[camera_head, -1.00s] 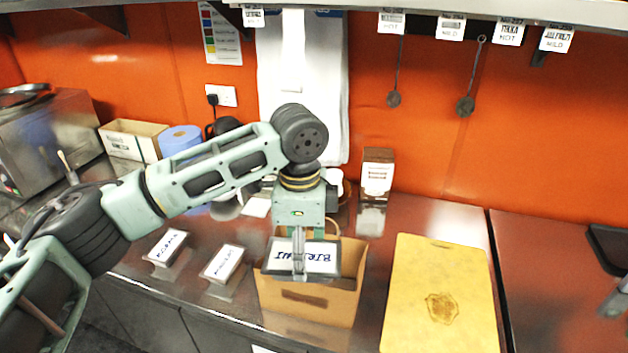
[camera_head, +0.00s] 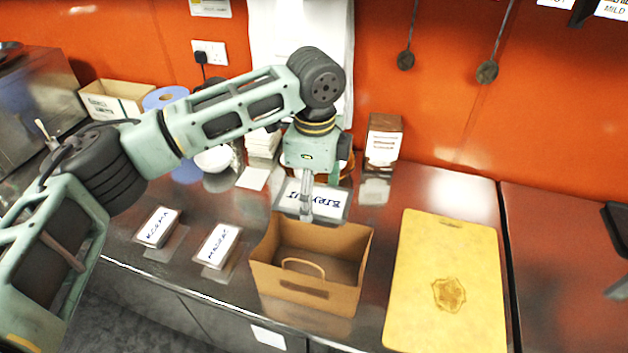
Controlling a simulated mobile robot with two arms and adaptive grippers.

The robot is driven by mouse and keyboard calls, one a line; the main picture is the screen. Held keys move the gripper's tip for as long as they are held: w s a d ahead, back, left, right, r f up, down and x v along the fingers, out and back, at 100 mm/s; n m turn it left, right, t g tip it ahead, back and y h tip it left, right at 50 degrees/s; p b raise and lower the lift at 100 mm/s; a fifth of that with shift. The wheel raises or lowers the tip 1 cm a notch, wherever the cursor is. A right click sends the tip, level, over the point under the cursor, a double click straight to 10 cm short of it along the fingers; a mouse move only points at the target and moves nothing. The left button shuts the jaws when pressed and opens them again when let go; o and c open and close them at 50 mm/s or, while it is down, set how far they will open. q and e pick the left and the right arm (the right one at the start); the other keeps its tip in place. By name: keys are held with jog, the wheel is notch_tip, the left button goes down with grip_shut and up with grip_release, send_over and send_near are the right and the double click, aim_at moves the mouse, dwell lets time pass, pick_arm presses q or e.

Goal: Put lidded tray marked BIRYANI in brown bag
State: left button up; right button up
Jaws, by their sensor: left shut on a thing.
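The lidded tray marked BIRYANI (camera_head: 328,202) has a white lid with dark lettering, upside down from here. My left gripper (camera_head: 306,208) is shut on it and holds it just behind the brown bag, near its back rim. The brown bag (camera_head: 304,294) stands open on the steel counter with its handle showing, and its visible inside looks empty. My right gripper is not clearly in view; only a grey part shows at the right edge.
Trays marked KORMA (camera_head: 157,227) and MADRAS (camera_head: 218,245) lie left of the bag. A yellow board (camera_head: 450,270) lies to its right. A brown and white carton (camera_head: 383,140), a stack of white items (camera_head: 262,147) and a bowl (camera_head: 213,159) stand behind.

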pick_arm(q)
notch_tip(320, 180, down, 3)
jog(key=shift+r, duration=0.1)
jog(key=f, duration=0.1)
jog(key=f+b, duration=0.2)
jog(key=shift+w, duration=0.25)
notch_tip(320, 180, down, 19)
jog(key=b, duration=0.8)
pick_arm(e)
notch_tip(320, 180, down, 10)
jog(key=shift+d, duration=0.15)
pick_arm(q)
jog(key=o, duration=1.6)
jog(key=shift+s, duration=0.1)
jog(key=shift+c, duration=0.2)
